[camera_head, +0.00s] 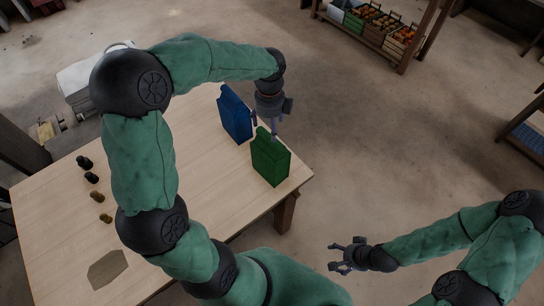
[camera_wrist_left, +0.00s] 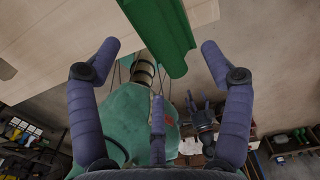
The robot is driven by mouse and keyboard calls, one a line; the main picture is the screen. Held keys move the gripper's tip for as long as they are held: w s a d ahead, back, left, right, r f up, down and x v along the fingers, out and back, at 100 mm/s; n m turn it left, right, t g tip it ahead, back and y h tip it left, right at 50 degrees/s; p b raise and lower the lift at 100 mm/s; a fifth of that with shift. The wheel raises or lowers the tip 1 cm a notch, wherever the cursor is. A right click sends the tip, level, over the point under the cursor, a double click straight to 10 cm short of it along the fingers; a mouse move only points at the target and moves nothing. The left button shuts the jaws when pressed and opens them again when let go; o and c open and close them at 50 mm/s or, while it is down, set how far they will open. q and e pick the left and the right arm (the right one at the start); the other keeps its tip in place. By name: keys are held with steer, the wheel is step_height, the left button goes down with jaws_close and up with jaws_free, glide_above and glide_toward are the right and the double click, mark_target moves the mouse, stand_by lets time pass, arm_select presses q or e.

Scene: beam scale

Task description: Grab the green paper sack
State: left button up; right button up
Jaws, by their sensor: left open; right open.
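The green paper sack (camera_head: 270,160) stands on the wooden table near its right corner. My left gripper (camera_head: 265,124) is open just behind and above the sack, reaching in from the far side. In the left wrist view, the green sack (camera_wrist_left: 163,28) shows at the top, in line with the gap between the spread fingers of my left gripper (camera_wrist_left: 158,48). Nothing is held; whether a finger touches the sack I cannot tell. My right gripper (camera_head: 337,256) is open and empty over the floor, right of the table.
A blue sack (camera_head: 235,115) stands close behind and left of the green one. Dark weights (camera_head: 91,178) and yellowish ones (camera_head: 97,196) stand on the table (camera_head: 60,230) at left, with a flat hexagonal piece (camera_head: 107,269) at the front. Crates of produce (camera_head: 372,28) stand far off.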

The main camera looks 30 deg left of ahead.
mark_target(268, 139)
arm_select(q)
steer(key=shift+s+f, duration=0.2)
steer(key=shift+f, duration=0.55)
steer(key=shift+w+f, duration=0.2)
steer(key=shift+f, duration=0.4)
steer(key=f, duration=0.2)
steer(key=s+f+b, duration=0.1)
steer(key=f, duration=0.1)
steer(key=shift+a, duration=0.15)
steer(key=shift+w+f, duration=0.15)
steer(key=shift+f, duration=0.4)
steer(key=shift+c, duration=0.2)
jaws_close()
steer(key=shift+r, duration=0.1)
